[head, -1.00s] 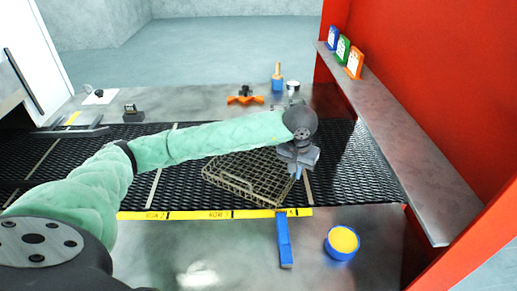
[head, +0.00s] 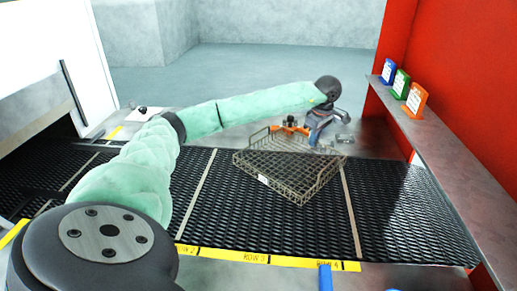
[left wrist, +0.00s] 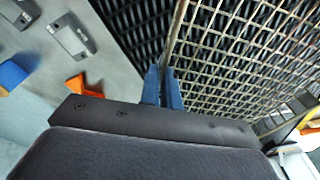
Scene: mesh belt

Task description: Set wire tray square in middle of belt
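The wire tray (head: 290,172), a brownish mesh basket with raised sides, is over the black mesh belt (head: 408,215), turned at an angle to the belt's cross lines. Its far side reaches the belt's back edge. I cannot tell whether it rests flat. My left gripper (head: 314,138) is at the tray's far side. In the left wrist view the blue fingers (left wrist: 162,78) are close together with the tray's edge (left wrist: 178,30) between them, and look shut on it. The mesh fills the right of that view.
Yellow strip (head: 255,257) with row labels runs along the belt's near edge. An orange object (head: 283,130) stands behind the tray. A shelf (head: 435,138) with several coloured cards and a red wall bound the right. The belt is bare left and right of the tray.

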